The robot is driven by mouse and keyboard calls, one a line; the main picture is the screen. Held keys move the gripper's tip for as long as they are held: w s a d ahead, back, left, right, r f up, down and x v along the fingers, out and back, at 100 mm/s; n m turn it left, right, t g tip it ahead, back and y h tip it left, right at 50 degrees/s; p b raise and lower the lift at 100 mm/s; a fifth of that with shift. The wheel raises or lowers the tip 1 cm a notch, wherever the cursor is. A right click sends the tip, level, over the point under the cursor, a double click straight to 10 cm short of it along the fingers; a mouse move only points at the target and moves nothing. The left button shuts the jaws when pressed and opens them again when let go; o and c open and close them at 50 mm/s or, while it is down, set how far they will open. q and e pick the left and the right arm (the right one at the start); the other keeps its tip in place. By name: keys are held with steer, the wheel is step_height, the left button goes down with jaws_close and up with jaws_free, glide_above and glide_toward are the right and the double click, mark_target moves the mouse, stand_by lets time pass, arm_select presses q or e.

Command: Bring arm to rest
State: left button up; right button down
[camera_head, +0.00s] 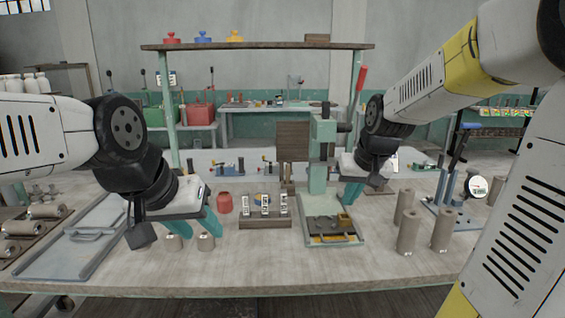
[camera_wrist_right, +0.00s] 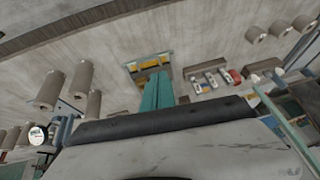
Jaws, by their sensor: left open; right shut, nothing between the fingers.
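My left gripper (camera_head: 199,232) is open over the left middle of the table. Its teal fingers point down, close to two short clay cylinders (camera_head: 175,242) and (camera_head: 206,241). Nothing shows between the fingers. My right gripper (camera_head: 350,200) is beside the right side of the teal press (camera_head: 320,160), fingers down and together. In the right wrist view the right gripper's teal fingers (camera_wrist_right: 158,92) are shut with nothing between them, and the press's yellow-edged base lies beyond them. Whether the right gripper touches the press cannot be told.
Several tall clay cylinders (camera_head: 442,230) stand at the right. A wooden block with white labelled items (camera_head: 265,220) and a red jar (camera_head: 224,203) are centre. A grey tray (camera_head: 70,245) lies left beside a rack of cylinders (camera_head: 22,228). A gauge stand (camera_head: 476,187) is at right.

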steer(key=s+a+r, duration=0.1)
steer(key=s, duration=0.8)
steer(key=s+a+r+t, duration=0.1)
steer(key=s+a+r, duration=0.1)
steer(key=s, duration=0.7)
steer(key=shift+r+y, duration=0.3)
steer(key=shift+y, duration=0.1)
stand_by(0.5)
